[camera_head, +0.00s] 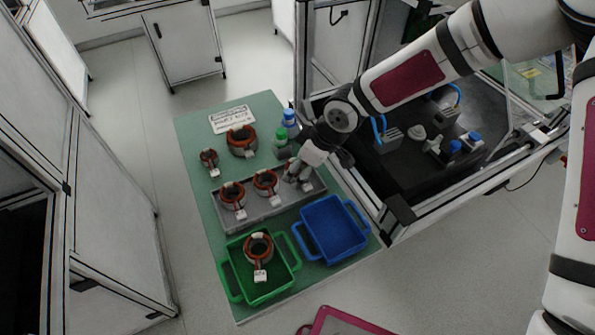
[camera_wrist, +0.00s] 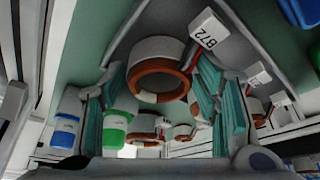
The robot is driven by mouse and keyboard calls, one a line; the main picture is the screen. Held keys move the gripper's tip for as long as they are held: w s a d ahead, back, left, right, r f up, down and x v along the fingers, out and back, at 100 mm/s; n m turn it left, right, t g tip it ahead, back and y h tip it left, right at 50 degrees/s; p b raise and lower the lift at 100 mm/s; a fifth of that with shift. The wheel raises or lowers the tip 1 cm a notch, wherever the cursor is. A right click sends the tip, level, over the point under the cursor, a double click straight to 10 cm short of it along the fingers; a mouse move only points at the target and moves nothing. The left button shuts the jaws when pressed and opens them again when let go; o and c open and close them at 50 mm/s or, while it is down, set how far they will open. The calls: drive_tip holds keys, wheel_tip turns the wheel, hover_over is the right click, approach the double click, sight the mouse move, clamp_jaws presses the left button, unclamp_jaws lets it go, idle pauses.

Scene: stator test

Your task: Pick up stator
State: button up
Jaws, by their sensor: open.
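A grey stator with a red-brown winding and a white tag reading B72 (camera_wrist: 158,50) shows large in the wrist view, ahead of and between my fingers. My gripper (camera_wrist: 160,115) is open and empty, with teal finger pads on both sides. In the head view my gripper (camera_head: 300,165) is low over the right end of a grey tray (camera_head: 275,208), partly covering the stator there (camera_head: 291,174). Two more stators stand in this tray, a middle one (camera_head: 265,183) and a left one (camera_head: 232,196). I cannot tell how close the fingertips are to the stator.
A large stator (camera_head: 242,142) and a small one (camera_head: 208,160) stand at the back of the green table. Green-capped (camera_head: 281,142) and blue-capped (camera_head: 289,122) bottles stand near my gripper. A green crate (camera_head: 230,279) holds a stator (camera_head: 258,247). A blue crate (camera_head: 333,230) is empty.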

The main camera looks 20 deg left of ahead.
drive_tip(key=shift+a+f, duration=0.2)
drive_tip(key=shift+f, duration=0.2)
drive_tip(key=c, duration=1.1)
